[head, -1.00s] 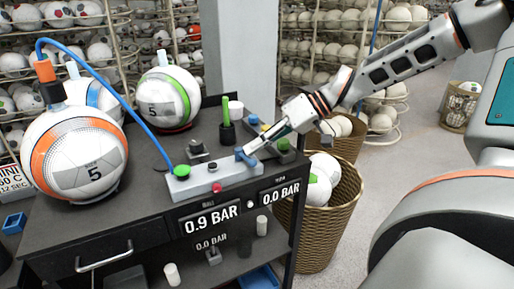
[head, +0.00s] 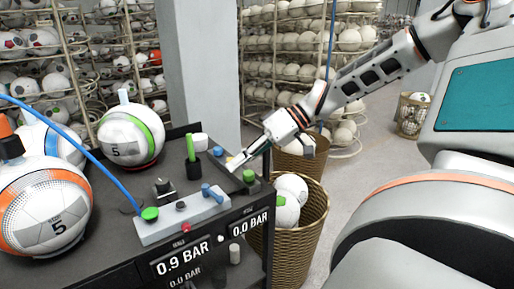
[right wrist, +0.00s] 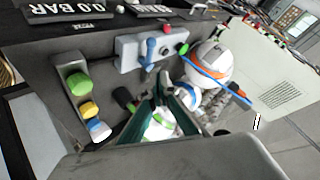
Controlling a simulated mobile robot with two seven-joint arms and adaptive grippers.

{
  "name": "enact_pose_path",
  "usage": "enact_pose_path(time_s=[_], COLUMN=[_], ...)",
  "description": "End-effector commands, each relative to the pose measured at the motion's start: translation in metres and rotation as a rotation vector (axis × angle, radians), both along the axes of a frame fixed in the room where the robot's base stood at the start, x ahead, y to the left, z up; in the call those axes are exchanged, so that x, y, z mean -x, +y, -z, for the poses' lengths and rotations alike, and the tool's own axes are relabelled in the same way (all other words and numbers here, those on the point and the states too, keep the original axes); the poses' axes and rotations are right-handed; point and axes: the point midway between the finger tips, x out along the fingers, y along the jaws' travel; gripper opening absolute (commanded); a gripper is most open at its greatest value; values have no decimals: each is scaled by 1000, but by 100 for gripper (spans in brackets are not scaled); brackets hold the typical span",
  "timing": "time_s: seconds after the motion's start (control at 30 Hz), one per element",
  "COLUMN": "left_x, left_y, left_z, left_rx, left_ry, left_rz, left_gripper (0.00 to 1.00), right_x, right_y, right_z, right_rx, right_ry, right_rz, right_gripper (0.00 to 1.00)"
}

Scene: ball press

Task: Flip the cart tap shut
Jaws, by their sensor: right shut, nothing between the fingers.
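The cart tap is a small blue lever (head: 212,193) on a light grey block (head: 170,225) at the cart's front edge. It also shows in the right wrist view (right wrist: 150,48), beside a red button and a green knob. My right gripper (head: 233,163) is shut and empty, above the cart top, behind and to the right of the blue lever and apart from it. In the right wrist view its fingers (right wrist: 160,97) meet in front of a ball. My left gripper is not in view.
A ball with an orange band (head: 45,212) and a ball with a green band (head: 130,137) stand on the cart. A blue hose (head: 70,125) runs to the block. A strip with green, yellow and blue knobs (right wrist: 82,90) lies right of it. Wicker baskets (head: 300,228) stand beyond.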

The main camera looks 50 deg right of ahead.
Motion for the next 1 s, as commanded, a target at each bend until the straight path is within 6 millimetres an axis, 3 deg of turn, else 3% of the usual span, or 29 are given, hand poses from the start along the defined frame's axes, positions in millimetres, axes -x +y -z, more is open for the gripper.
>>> enact_pose_path(time_s=[0.4, 1.0], left_x=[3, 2], left_y=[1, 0], left_z=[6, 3], left_rx=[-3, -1], left_ry=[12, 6], left_rz=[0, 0], left_gripper=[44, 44], right_x=[43, 46], right_y=[-21, -23], right_z=[-35, -38], right_rx=[2, 0], right_ry=[-2, -1], right_rz=[1, 1], right_gripper=[0, 0])
